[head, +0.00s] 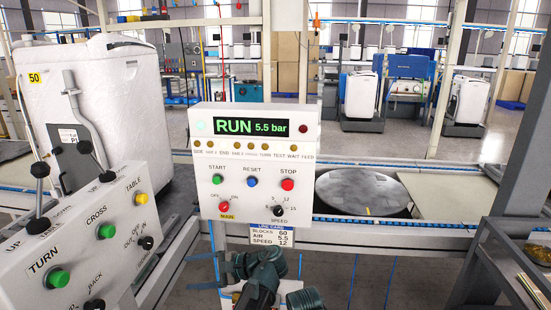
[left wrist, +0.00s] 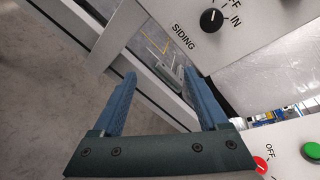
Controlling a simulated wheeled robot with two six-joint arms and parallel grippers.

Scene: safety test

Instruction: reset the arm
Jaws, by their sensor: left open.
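My left gripper (head: 223,268) is low in the middle of the head view, just below the centre control panel. Its blue fingers stand apart with nothing between them, as the left wrist view shows (left wrist: 160,76). The centre panel (head: 257,160) has a green display reading RUN 5.5 bar, START, RESET and STOP buttons, a red ON/OFF knob and a black SPEED knob. In the left wrist view, a panel with a black SIDING knob (left wrist: 211,20) is beyond the fingers at upper right. I see no contact with it. My right gripper is not in view.
A tilted panel (head: 80,240) with levers and green, yellow and black controls stands at left, near a white bin (head: 100,90). A round grey turntable (head: 362,190) lies behind the centre panel. A post and frame (head: 520,150) stand at right. Open floor shows below.

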